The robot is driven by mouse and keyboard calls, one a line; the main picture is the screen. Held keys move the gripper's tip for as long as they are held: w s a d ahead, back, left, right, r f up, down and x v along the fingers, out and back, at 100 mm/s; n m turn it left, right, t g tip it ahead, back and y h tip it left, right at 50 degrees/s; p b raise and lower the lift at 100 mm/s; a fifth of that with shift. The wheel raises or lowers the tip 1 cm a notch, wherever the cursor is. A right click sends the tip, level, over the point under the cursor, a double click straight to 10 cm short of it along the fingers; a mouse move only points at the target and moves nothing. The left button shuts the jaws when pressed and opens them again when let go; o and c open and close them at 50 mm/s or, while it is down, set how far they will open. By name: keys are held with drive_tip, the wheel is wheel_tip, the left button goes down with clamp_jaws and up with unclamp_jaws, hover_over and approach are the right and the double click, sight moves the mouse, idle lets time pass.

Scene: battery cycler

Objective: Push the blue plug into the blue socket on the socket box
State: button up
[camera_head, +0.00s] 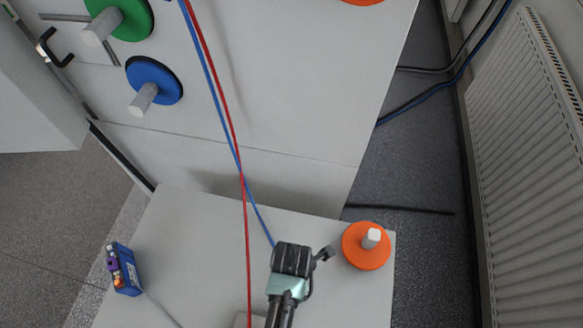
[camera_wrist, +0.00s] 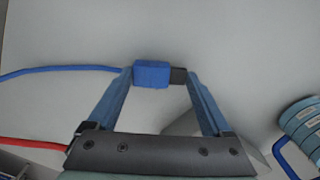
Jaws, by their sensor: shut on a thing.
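In the wrist view my gripper (camera_wrist: 158,76) is shut on the blue plug (camera_wrist: 152,73), a small blue block with a black end pointing right. A blue cable (camera_wrist: 60,70) leaves the plug to the left. In the head view my gripper (camera_head: 292,260) is over the lower grey surface, its fingertips and the plug hidden beneath it. A small blue box (camera_head: 127,280) with purple and orange parts on its side stands at the left of that surface, well apart from my gripper. It looks like the socket box; I cannot make out its blue socket.
An orange disc with a white knob (camera_head: 366,246) is close to the right of my gripper. Blue and red cables (camera_head: 243,190) hang down the cabinet face and cross. A blue disc (camera_head: 155,80) and a green disc (camera_head: 119,20) are higher up.

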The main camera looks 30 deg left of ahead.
drive_tip(key=o, duration=1)
drive_tip(key=shift+o, duration=0.2)
wheel_tip(320, 180, up, 13)
